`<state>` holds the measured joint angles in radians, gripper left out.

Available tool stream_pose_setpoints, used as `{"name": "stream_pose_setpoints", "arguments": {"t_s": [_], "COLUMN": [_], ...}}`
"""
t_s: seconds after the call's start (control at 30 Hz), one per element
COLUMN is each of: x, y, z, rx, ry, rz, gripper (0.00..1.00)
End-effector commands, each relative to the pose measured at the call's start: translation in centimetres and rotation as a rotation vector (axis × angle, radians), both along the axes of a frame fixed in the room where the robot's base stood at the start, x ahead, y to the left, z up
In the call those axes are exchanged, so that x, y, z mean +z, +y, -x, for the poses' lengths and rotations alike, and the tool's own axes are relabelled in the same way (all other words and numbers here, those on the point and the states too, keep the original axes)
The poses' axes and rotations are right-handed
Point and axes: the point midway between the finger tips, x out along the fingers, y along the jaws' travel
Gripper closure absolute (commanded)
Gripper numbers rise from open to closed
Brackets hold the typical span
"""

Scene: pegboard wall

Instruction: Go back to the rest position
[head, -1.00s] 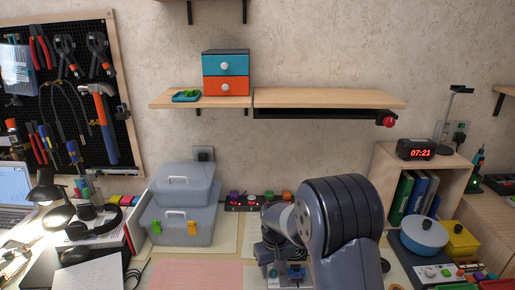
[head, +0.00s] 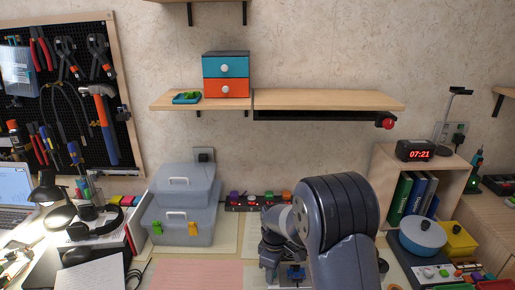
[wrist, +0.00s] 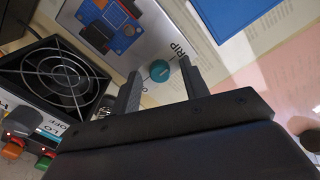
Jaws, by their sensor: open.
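My gripper (wrist: 160,82) is open in the wrist view, its two dark fingers spread apart. A round teal knob (wrist: 160,71) shows between the fingertips, on or in front of a grey printed panel (wrist: 150,30); I cannot tell whether anything touches it. Nothing is seen clamped in the jaws. In the head view my arm is bent low over the desk at centre right, and it hides much of the gripper and the desk behind it.
A black fan (wrist: 55,75) sits left of my gripper in the wrist view. In the head view, grey toolboxes (head: 180,217) stand left of my arm. A blue round pot (head: 424,234) and a yellow box (head: 459,240) stand right. A wall shelf (head: 330,100) hangs above.

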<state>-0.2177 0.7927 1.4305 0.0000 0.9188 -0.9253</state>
Motion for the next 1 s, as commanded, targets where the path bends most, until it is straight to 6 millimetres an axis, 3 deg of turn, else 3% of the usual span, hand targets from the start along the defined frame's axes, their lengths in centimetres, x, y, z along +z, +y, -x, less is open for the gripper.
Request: {"name": "stream_pose_setpoints", "arguments": {"t_s": [0.4, 1.0], "x": [0.02, 0.19], "y": [0.0, 0.11], "z": [0.0, 0.46], "rx": [0.224, 0.234], "ry": [0.0, 0.007], "rz": [0.0, 0.0], "gripper": [0.57, 0.57]}}
